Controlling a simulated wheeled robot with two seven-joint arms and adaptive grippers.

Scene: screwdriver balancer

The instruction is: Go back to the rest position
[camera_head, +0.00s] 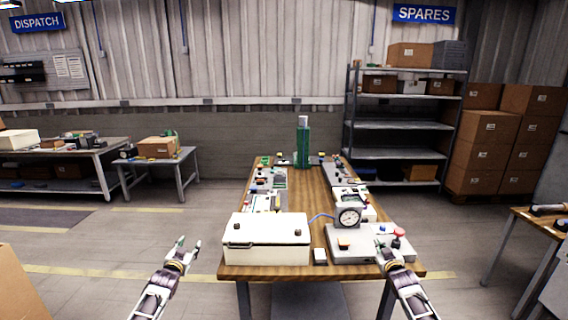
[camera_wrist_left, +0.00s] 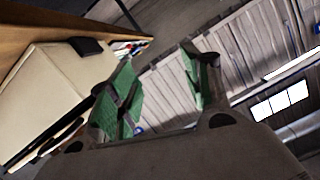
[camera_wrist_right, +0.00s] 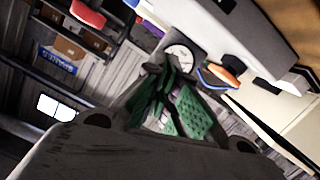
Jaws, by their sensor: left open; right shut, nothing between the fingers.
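My left gripper (camera_head: 188,246) is raised in front of the table's left front corner, clear of the table. It is open and empty; its green fingers stand apart in the left wrist view (camera_wrist_left: 165,85). My right gripper (camera_head: 384,250) is at the table's front right, in front of a grey control box (camera_head: 345,250) with buttons. Its green fingers are close together in the right wrist view (camera_wrist_right: 172,98), with nothing held. I cannot tell from the head view whether it touches the box.
Shelves (camera_head: 403,125) and stacked cartons (camera_head: 487,150) stand behind right. Floor is free left of the table.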

